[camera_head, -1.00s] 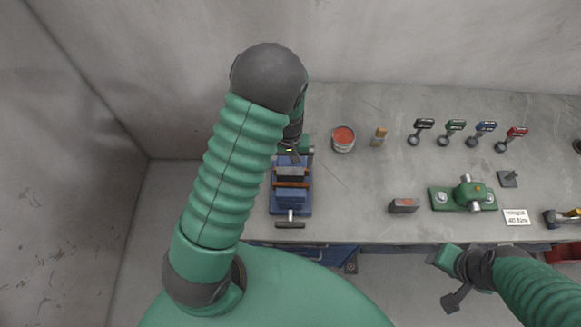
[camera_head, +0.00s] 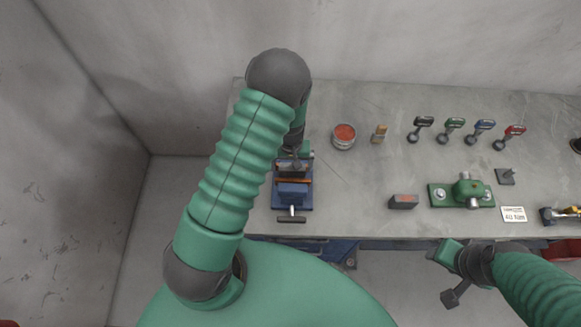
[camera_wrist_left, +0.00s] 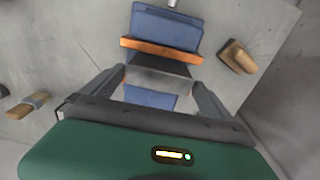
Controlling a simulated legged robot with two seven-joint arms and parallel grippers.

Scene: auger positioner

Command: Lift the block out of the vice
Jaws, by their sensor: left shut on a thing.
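The blue vice (camera_head: 292,196) is bolted near the left end of the bench, with an orange strip along its jaw. In the left wrist view the vice (camera_wrist_left: 165,28) is at the top, its orange strip just beyond the fingers. The grey block (camera_wrist_left: 158,78) lies between the two fingers of my left gripper (camera_wrist_left: 158,92), which is shut on it at the vice jaws. In the head view my left arm partly covers this gripper (camera_head: 293,160). My right gripper (camera_head: 451,283) hangs in front of the bench, far from the vice; its finger opening is unclear.
A red-topped can (camera_head: 344,136) and a wooden-handled brush (camera_head: 380,131) stand right of the vice. A dark block (camera_head: 403,202) and a green fixture (camera_head: 466,191) sit further right. Several coloured-handle tools line the back. Bare bench (camera_head: 350,185) lies right of the vice.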

